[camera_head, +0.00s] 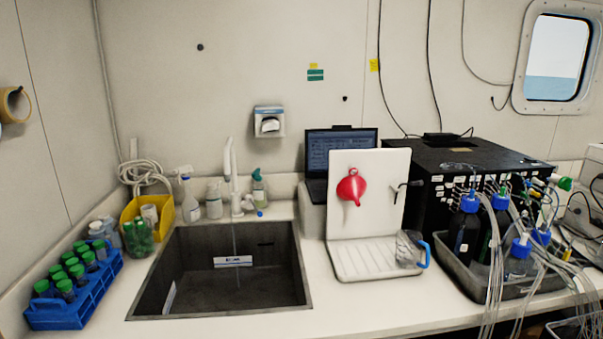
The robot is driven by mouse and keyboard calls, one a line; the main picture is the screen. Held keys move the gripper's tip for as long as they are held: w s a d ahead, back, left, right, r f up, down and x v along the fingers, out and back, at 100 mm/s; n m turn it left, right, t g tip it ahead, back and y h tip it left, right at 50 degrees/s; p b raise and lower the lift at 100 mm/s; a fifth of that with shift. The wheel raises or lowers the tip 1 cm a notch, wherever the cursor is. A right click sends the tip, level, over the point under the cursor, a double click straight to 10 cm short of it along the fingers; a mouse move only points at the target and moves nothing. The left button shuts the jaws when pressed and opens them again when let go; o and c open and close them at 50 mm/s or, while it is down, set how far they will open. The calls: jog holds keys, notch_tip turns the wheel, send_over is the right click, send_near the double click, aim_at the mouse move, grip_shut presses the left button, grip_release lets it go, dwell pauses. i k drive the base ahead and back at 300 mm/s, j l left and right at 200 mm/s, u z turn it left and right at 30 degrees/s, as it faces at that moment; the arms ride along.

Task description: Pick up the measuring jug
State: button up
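The measuring jug (408,248) is a small clear vessel with a blue handle on its right side. It stands at the right end of a white ridged drying tray, close to the tray's edge. Its handle (425,254) points to the right, over the counter. Its clear body is hard to make out against the white board behind it. My gripper is not in view.
The white drying tray (365,270) has an upright board with a red funnel (351,188). A dark sink (200,298) lies left. A grey tray (497,292) of tubed bottles stands right of the jug. A blue tube rack (50,319) is far left. Front counter (355,323) is clear.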

aim_at(410, 244)
jog(key=i+j+z, duration=0.25)
jog(key=i, duration=0.25)
jog(key=i+j+z, duration=0.25)
jog(key=i, duration=0.3)
